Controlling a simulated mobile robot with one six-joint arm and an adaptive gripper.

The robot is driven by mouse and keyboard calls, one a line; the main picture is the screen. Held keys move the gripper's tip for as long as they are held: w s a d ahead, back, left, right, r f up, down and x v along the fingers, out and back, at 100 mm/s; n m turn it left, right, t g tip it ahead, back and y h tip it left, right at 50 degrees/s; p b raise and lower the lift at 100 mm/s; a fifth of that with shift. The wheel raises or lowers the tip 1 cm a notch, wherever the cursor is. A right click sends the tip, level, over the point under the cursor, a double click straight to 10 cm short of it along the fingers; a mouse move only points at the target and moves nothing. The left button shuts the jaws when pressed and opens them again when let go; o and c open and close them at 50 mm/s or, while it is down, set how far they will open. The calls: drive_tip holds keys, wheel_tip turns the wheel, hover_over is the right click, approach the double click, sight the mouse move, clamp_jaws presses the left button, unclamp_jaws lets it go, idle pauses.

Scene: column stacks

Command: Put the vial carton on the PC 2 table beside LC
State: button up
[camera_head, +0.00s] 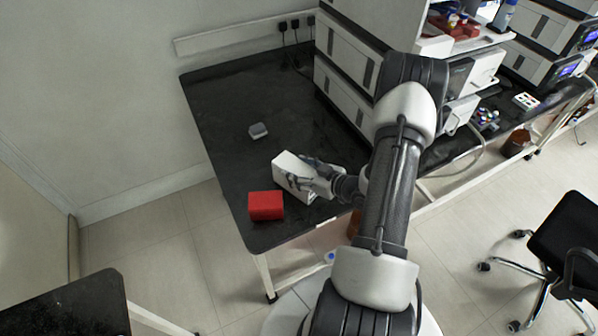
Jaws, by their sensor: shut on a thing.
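A white carton (288,166), which looks like the vial carton, is at the black table (222,112), near its front edge. My gripper (306,178) reaches in from the right and is shut on this carton. The arm and fingers hide part of its right side. I cannot tell whether the carton rests on the table top or is held just above it. The tall grey and white instrument stack (345,62), likely the LC, stands behind it on the same table, apart from it.
A red box (266,206) lies close to the left of the carton, near the table's front corner. A small grey object (258,131) lies farther back. The table's left part is mostly clear. A black chair (570,235) stands on the floor at right.

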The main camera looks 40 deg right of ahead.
drive_tip(key=shift+f, duration=0.2)
drive_tip(key=o, duration=1.6)
drive_tip(key=shift+r, duration=0.1)
drive_tip(key=shift+s+r, duration=0.1)
drive_tip(key=shift+r, duration=0.15)
drive_tip(key=p+v, duration=0.3)
drive_tip(key=v, duration=0.8)
drive_tip(key=shift+s+r, duration=0.1)
drive_tip(key=shift+s, duration=0.3)
